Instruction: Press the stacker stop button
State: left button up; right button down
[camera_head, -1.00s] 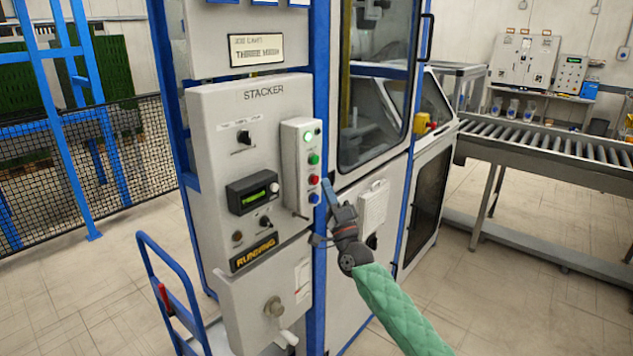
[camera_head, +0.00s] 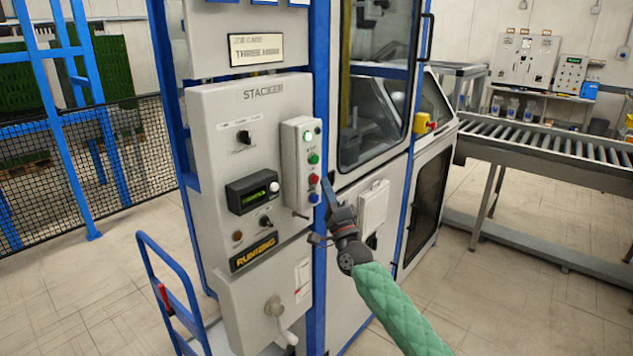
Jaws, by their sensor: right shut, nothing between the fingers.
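The small labels are too blurred to read. My right gripper (camera_head: 328,186) is shut and empty. Its tip is just right of the red and blue buttons; I cannot tell whether it touches the box. My left gripper is not in view.
A blue frame post (camera_head: 320,282) stands right beside the panel. A blue hand cart (camera_head: 172,290) stands at the lower left. A roller conveyor (camera_head: 560,146) runs along the right, with bare floor before it. A mesh fence (camera_head: 60,170) is at the left.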

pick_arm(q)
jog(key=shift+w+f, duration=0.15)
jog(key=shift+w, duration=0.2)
pick_arm(e)
jog(key=shift+w+a, duration=0.2)
jog(key=shift+a, duration=0.1)
pick_arm(q)
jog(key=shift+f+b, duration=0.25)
jog(key=shift+b, duration=0.1)
pick_arm(e)
jog(key=shift+w+a, duration=0.2)
jog(key=shift+a, duration=0.1)
dwell(0.4)
jog(key=shift+s+d, duration=0.5)
jog(key=shift+d, duration=0.15)
dwell(0.3)
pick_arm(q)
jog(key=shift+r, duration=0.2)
pick_arm(e)
jog(key=s+d, duration=0.1)
jog(key=d, duration=0.1)
jog(key=s+d, duration=0.2)
